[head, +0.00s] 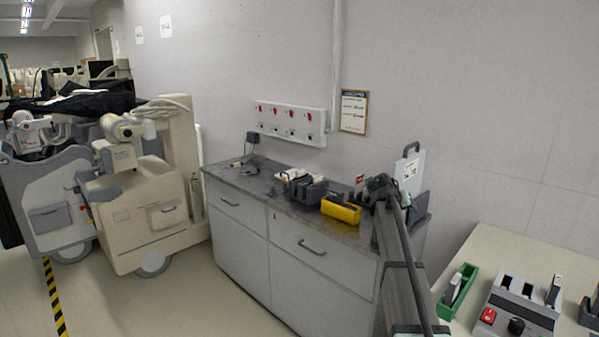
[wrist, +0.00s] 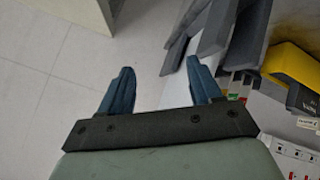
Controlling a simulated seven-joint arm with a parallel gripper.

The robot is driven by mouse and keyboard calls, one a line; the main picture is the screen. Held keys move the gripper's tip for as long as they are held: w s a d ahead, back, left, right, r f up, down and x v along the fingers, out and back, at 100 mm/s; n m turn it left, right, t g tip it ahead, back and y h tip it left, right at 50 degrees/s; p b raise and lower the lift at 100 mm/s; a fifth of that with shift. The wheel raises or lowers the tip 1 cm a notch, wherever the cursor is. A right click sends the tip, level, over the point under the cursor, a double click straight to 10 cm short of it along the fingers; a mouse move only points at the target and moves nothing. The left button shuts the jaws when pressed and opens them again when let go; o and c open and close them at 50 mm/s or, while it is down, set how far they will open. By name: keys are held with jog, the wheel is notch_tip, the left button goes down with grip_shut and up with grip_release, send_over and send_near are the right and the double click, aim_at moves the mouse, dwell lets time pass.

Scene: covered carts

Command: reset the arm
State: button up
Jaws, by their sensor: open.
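My gripper (wrist: 159,68) shows in the wrist view with its two blue fingers spread apart and nothing between them. Pale floor tiles and the edge of a white panel (wrist: 177,88) lie beyond the fingers. In the head view my dark arm reaches up from the bottom edge to the right end of the grey counter (head: 225,175). The arm's end is there, beside a white sign (head: 409,172) and a yellow bin (head: 341,210); the fingers are hard to make out in that view.
A dark grey holder (head: 308,191) stands left of the yellow bin. A right-hand table (head: 490,245) bears a green tray (head: 442,303) and a grey device (head: 520,312). A wall panel (head: 290,122) hangs above the counter. Wheeled carts (head: 150,220) stand left; floor in front is clear.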

jog(key=a+f+n+t+y, duration=0.1)
jog(key=a+f, duration=0.3)
jog(key=a, duration=0.3)
jog(key=a+f+n, duration=0.2)
jog(key=a+f, duration=0.1)
jog(key=a, duration=0.5)
jog(key=s+f+g+y, duration=0.1)
jog(key=s+f+g, duration=0.1)
jog(key=s+f, duration=0.65)
jog(key=s+f+g, duration=0.1)
jog(key=s+f, duration=0.2)
jog(key=f, duration=1)
jog(key=s+f+g+y, duration=0.1)
jog(key=s+f+g, duration=0.1)
jog(key=s+f, duration=0.6)
jog(key=s+a+f+g+y, duration=0.15)
jog(key=s+f+g, duration=0.35)
jog(key=s+f, duration=1.65)
jog(key=s+a+f+g+y, duration=0.1)
jog(key=s+g, duration=0.1)
jog(key=s, duration=1.1)
jog(key=s+a+f+g+y, duration=0.1)
jog(key=s+f+g+y, duration=0.1)
jog(key=s, duration=1.2)
jog(key=shift+a+f, duration=0.2)
jog(key=shift+f, duration=0.1)
jog(key=shift+w, duration=0.15)
jog(key=shift+c, duration=0.4)
